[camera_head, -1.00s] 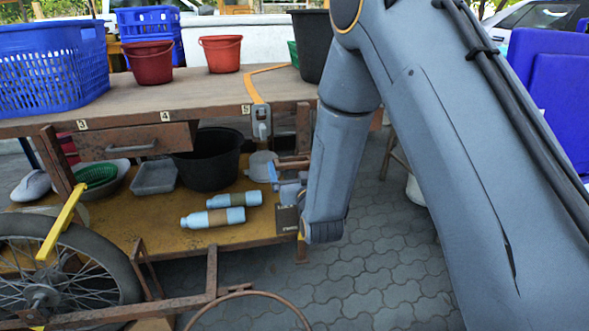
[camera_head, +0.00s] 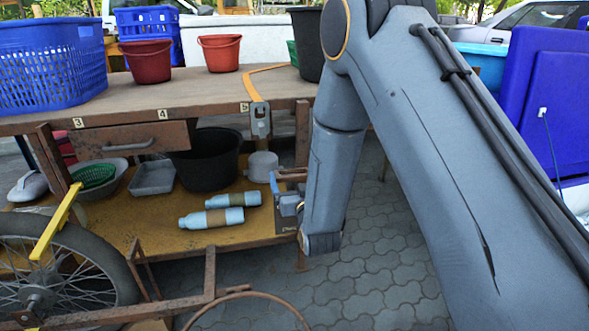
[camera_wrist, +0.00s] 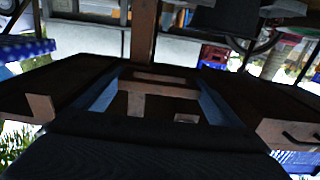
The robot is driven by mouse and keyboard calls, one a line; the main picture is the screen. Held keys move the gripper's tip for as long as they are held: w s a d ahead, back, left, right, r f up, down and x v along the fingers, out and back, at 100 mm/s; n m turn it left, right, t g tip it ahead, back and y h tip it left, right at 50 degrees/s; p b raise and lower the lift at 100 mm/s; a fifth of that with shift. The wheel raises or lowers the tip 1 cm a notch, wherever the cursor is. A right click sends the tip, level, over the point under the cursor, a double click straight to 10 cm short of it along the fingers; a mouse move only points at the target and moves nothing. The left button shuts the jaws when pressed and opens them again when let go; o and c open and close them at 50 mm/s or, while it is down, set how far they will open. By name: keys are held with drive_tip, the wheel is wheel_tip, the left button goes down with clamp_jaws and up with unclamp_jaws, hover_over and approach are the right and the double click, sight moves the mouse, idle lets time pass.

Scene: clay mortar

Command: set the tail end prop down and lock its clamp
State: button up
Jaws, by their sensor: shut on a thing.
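My gripper (camera_head: 280,190) is at the right end of the wooden bench, beside its rusty end leg (camera_head: 302,130). In the wrist view its blue fingers (camera_wrist: 157,98) stand on either side of brown bars (camera_wrist: 160,84), and it is shut on this brown part. Short brown bars also show at the gripper in the head view (camera_head: 292,176). I cannot tell whether they are the tail end prop. A grey metal clamp-like bracket (camera_head: 260,122) hangs at the bench's front edge, below an orange strip (camera_head: 257,88). The prop's foot and its contact with the ground are not clear.
Two pale blue bottles (camera_head: 211,218) lie on the yellow lower shelf (camera_head: 165,238), near a black tub (camera_head: 207,160) and a grey pot (camera_head: 262,166). A spoked wheel (camera_head: 60,275) and rusty frame (camera_head: 212,270) stand front left. Paving (camera_head: 370,262) is open below my arm.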

wheel_tip(320, 180, down, 6)
drive_tip(key=b, duration=0.1)
drive_tip(key=shift+a, duration=0.1)
drive_tip(key=o, duration=1.2)
drive_tip(key=shift+s+a, duration=0.1)
drive_tip(key=shift+d, duration=0.2)
drive_tip(key=p+v, duration=0.2)
drive_tip(key=v, duration=0.5)
drive_tip(key=shift+s, duration=0.35)
